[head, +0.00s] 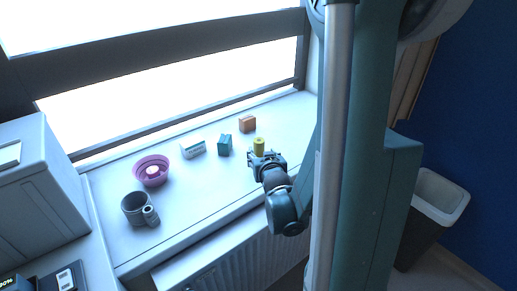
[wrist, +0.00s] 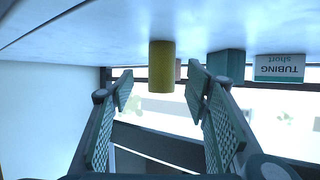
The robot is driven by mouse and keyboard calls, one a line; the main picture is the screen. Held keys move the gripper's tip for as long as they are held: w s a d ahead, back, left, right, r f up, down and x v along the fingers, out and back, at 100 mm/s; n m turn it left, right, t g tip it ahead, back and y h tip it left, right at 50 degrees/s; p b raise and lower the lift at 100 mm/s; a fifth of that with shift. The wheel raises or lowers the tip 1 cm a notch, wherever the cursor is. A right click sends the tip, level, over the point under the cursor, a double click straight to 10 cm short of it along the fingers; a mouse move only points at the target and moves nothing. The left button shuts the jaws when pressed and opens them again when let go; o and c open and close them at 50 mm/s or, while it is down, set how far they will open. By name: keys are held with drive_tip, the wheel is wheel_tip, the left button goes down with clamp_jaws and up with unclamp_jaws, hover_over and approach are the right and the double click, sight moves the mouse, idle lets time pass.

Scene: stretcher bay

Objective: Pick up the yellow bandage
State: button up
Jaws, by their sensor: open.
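The yellow bandage (head: 259,146) is a small upright cylinder on the white windowsill. My gripper (head: 266,160) is just in front of it, on the near side, and partly hides its lower part in the head view. In the wrist view, which is upside down, the yellow bandage (wrist: 161,66) appears beyond and between the two fingertips. The gripper (wrist: 160,90) is open and empty there, with its fingers spread wide to either side. No finger visibly touches the bandage.
A teal box (head: 225,145), an orange-brown box (head: 247,124) and a white tubing box (head: 193,149) stand near the bandage. Farther left are a pink bowl (head: 151,171) and a grey cup (head: 134,208). The window (head: 180,85) is behind; a bin (head: 437,199) stands right.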

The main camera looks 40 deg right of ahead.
sight(260, 150)
drive_tip(key=shift+w, duration=0.1)
drive_tip(key=shift+b+x, duration=0.3)
drive_tip(key=shift+x, duration=0.95)
drive_tip(key=shift+b+x, duration=0.8)
drive_tip(key=shift+x, duration=1.75)
drive_tip(key=shift+r, duration=0.1)
drive_tip(key=c, duration=1)
